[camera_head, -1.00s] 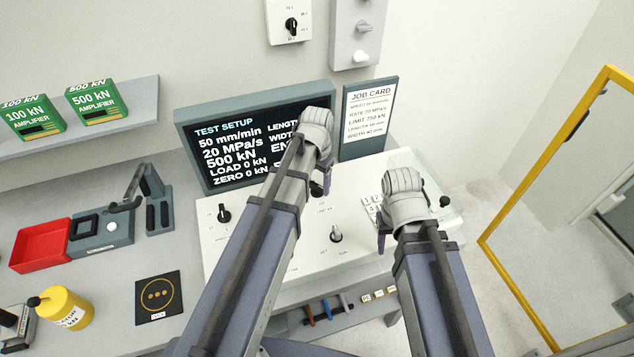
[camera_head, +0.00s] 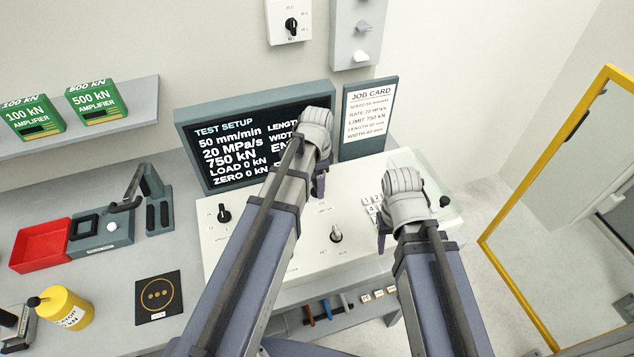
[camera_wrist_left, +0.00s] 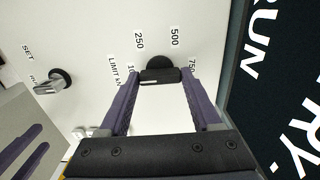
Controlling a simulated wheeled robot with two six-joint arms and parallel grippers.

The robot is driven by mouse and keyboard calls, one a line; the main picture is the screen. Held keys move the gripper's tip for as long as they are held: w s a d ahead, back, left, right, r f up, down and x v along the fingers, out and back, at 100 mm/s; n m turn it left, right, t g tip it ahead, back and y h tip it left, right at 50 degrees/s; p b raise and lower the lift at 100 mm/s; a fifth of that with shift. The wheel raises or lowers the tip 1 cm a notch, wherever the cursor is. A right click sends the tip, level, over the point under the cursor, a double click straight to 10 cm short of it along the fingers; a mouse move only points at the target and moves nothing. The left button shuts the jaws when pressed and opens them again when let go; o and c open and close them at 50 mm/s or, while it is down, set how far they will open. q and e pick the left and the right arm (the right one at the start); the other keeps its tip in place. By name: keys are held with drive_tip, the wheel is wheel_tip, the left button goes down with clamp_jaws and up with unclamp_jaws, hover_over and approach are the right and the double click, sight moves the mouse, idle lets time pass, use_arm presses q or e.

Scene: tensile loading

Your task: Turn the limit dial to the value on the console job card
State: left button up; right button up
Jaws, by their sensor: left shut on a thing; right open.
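The limit dial (camera_wrist_left: 160,64) is a round black knob on the white console (camera_head: 365,241), with 250, 500 and part of 750 printed around it in the left wrist view. My left gripper (camera_wrist_left: 160,78) is shut on the dial's bar, one finger on each side. In the head view my left gripper (camera_head: 319,186) covers the dial. The job card (camera_head: 368,118) reads LIMIT 750 kN. The screen (camera_head: 250,150) reads 50 mm/min, 20 MPa/s, 750 kN. My right gripper (camera_head: 386,236) is open above the console's right part, apart from the left one.
Another console knob (camera_head: 336,235) stands below the limit dial, and a speed-side knob (camera_head: 224,214) is at left. White keys (camera_head: 368,200) lie beside my right gripper. A yellow-framed door (camera_head: 500,270) stands at right.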

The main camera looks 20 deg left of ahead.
idle(0.4)
use_arm(q)
drive_tip(key=o, duration=1.4)
wheel_tip(320, 180, up, 8)
drive_tip(key=p, duration=0.8)
drive_tip(key=shift+f, duration=0.1)
